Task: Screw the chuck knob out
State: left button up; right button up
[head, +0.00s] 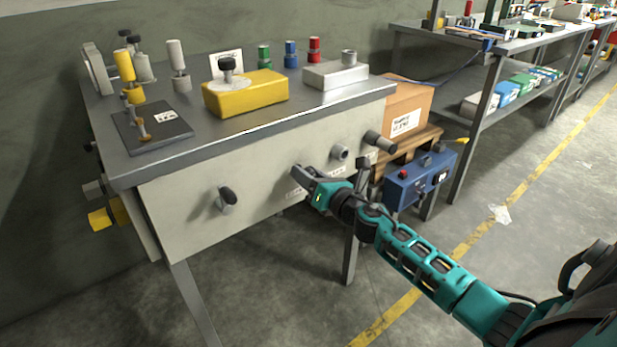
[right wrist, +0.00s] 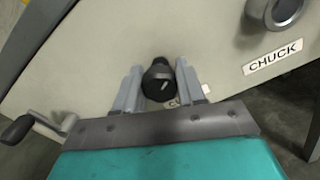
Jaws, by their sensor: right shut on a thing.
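My right gripper (head: 302,177) is at the pale front panel of the grey bench in the head view. The right wrist view shows its fingers (right wrist: 157,82) shut on a round black knob (right wrist: 158,80) on the panel. A label beneath this knob is mostly hidden, so I cannot read it. A label reading CHUCK (right wrist: 272,62) sits to the right, below a round grey metal part (right wrist: 287,12). In the head view the gripper covers the held knob, and a grey cylinder (head: 340,152) sticks out to its right. My left gripper is not in view.
A dark crank handle (head: 228,197) sticks out of the panel to the left; it shows in the right wrist view (right wrist: 30,128). Another cylinder (head: 380,142) projects at the right. A blue box (head: 420,182) with a red button stands beyond. The floor in front is open.

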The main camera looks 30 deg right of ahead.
jog(key=shift+w+d+r, duration=0.1)
jog(key=shift+w+r, duration=0.05)
jog(key=shift+r, duration=0.2)
jog(key=o, duration=1.1)
jog(key=shift+f, duration=0.25)
jog(key=shift+c, duration=0.2)
jog(key=s, duration=1.3)
jog(key=shift+d, duration=0.45)
